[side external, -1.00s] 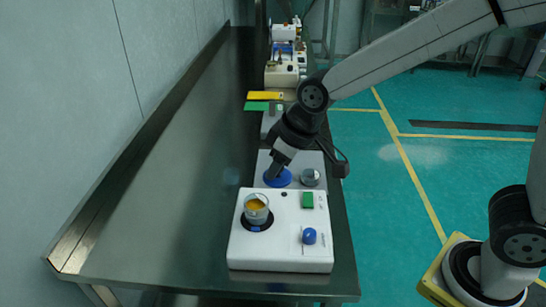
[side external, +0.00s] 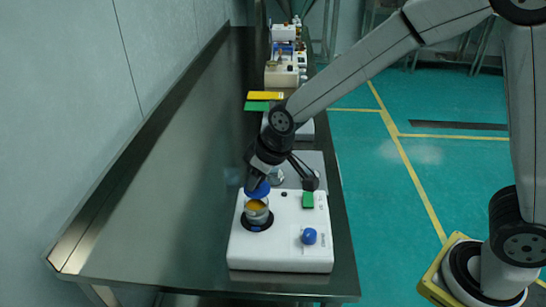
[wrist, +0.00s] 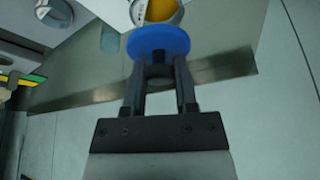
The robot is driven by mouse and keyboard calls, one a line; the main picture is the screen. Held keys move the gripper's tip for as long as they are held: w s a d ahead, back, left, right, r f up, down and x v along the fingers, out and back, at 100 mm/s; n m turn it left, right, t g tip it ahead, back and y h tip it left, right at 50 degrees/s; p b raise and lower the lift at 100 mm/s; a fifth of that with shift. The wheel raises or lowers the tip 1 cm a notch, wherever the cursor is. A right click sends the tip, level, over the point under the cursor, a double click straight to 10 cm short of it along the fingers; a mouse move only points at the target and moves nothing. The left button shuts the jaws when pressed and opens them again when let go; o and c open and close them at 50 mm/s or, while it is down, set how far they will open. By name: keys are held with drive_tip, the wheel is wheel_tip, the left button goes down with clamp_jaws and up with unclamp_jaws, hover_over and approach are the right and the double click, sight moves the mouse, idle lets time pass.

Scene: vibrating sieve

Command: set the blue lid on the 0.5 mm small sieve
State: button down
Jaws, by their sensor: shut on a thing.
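The blue lid (side external: 257,189) is a round disc held in my gripper (side external: 258,180). The small sieve (side external: 257,215) is a metal cup with orange-yellow material inside. It stands on the dark round plate of the white machine. The lid is just above the sieve's far edge, seemingly apart from it. The sieve also shows at the top of the wrist view (wrist: 158,10), partly hidden behind the lid.
The white machine (side external: 280,257) has a blue knob (side external: 309,236) and a green switch (side external: 308,200). Behind it a metal cup (side external: 276,176) stands on a grey plate (side external: 313,163), partly hidden by my arm. The steel bench (side external: 170,200) is clear to the left.

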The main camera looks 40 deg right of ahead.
sight(259, 184)
drive_tip(key=shift+w+f, duration=0.15)
drive_tip(key=shift+f, duration=1.6)
drive_tip(key=shift+f, duration=0.15)
drive_tip(key=shift+c, duration=2)
unclamp_jaws()
drive_tip(key=shift+r, duration=0.2)
drive_tip(key=v, duration=1.2)
drive_tip(key=shift+f, duration=0.1)
